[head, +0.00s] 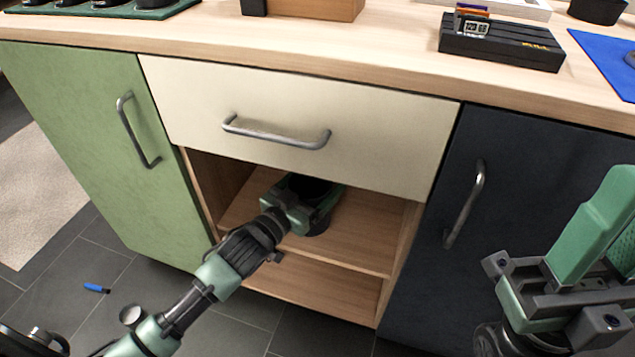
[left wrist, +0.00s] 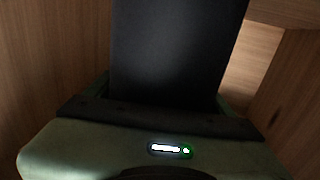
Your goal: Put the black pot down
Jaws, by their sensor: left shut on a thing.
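The black pot (head: 311,187) is inside the open upper compartment of the cabinet, under the cream drawer. My left gripper (head: 300,204) reaches in from the front and is shut on the pot. Part of the pot shows above the jaws and a dark part shows below them. In the left wrist view the pot (left wrist: 176,50) fills the upper middle as a dark, flat-looking side. I cannot tell whether its base touches the shelf (head: 360,246). My right gripper (head: 606,240) is raised at the right, in front of the dark blue door; its fingers are partly cut off by the picture edge.
A lower shelf (head: 310,289) lies below. A green door (head: 85,130) and a dark blue door (head: 510,190) flank the opening, both closed. The cream drawer (head: 300,115) is closed. A blue marker (head: 97,288) lies on the tiled floor. A black box (head: 502,42) stands on the counter.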

